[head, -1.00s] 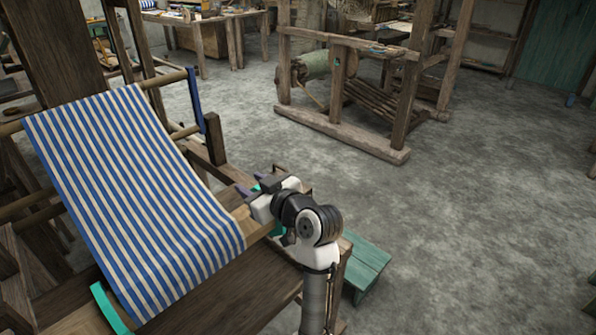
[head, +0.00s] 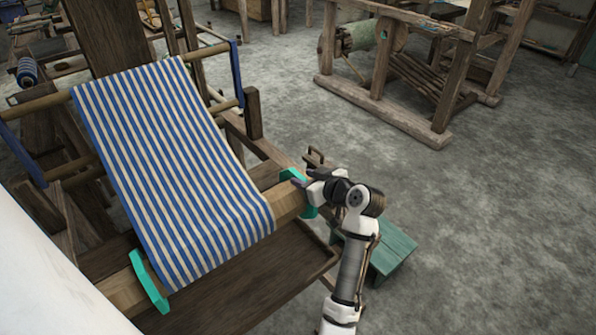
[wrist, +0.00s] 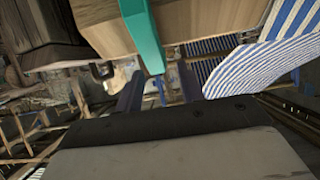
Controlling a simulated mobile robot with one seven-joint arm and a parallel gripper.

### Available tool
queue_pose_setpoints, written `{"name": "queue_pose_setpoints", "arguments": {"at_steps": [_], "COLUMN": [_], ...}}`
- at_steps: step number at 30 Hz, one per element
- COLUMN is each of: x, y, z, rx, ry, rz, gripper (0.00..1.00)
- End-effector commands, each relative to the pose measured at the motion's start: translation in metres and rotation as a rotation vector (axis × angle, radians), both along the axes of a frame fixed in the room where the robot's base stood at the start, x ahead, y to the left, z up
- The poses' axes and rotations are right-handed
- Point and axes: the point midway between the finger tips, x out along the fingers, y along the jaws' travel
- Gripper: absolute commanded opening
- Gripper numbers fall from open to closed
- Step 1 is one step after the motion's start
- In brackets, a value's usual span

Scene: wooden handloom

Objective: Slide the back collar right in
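A teal collar (head: 287,176) sits around the wooden beam (head: 287,203) just past the right edge of the blue-and-white striped cloth (head: 180,170). A second teal collar (head: 149,281) sits on the beam at the cloth's left edge. My gripper (head: 303,183) is at the right collar, over the beam's right end, and hides part of both. In the wrist view its two dark fingers (wrist: 158,90) are apart. The tip of a teal collar (wrist: 145,35) shows in line with the gap between them; I cannot tell whether they touch it.
The loom's dark wooden board (head: 235,280) lies below the beam. A green bench (head: 385,247) stands on the floor beside my arm. A dark post (head: 253,113) rises behind the beam's right end. Another loom (head: 390,75) stands at the back; grey floor between is clear.

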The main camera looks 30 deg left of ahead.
Motion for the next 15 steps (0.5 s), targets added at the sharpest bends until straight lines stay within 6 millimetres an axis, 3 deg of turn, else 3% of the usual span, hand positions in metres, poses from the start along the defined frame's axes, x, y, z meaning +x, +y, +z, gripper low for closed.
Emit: {"name": "queue_pose_setpoints", "arguments": {"at_steps": [6, 15], "x": [0.009, 0.012], "y": [0.027, 0.034], "z": [-0.010, -0.015], "rx": [0.000, 0.000], "ry": [0.001, -0.002], "rz": [0.001, -0.001], "gripper": [0.38, 0.38]}}
